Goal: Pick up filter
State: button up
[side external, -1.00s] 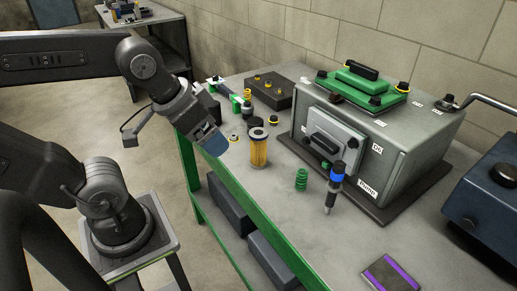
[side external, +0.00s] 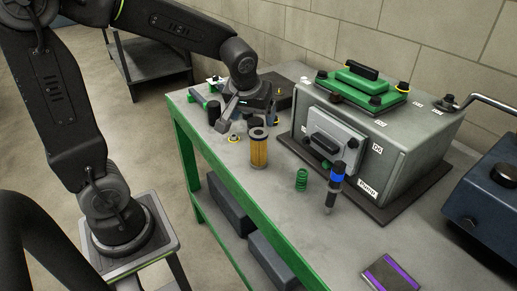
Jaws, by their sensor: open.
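The filter (side external: 259,152) is a yellow-brown cylinder with a dark top ring. It stands upright on the grey bench top, left of the grey engine block. My gripper (side external: 249,122) is low over the bench just behind and left of the filter in the picture. One finger shows at its left and another near its right side. The jaws are open, and I see nothing held. The gripper partly hides small parts behind it. I cannot tell how far it is from the filter.
The grey engine block (side external: 405,150) with a green cover (side external: 362,84) stands right of the filter. A green spring (side external: 301,180) and a blue-banded injector (side external: 335,186) stand in front of it. A purple-striped box (side external: 384,275) lies at the front. The bench's green edge (side external: 235,192) runs along the left.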

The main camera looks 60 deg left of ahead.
aim_at(259, 133)
jog(key=x, duration=1)
jog(key=shift+w+f, duration=0.25)
jog(key=shift+f, duration=0.1)
jog(key=c, duration=1.1)
jog(key=shift+o, duration=0.2)
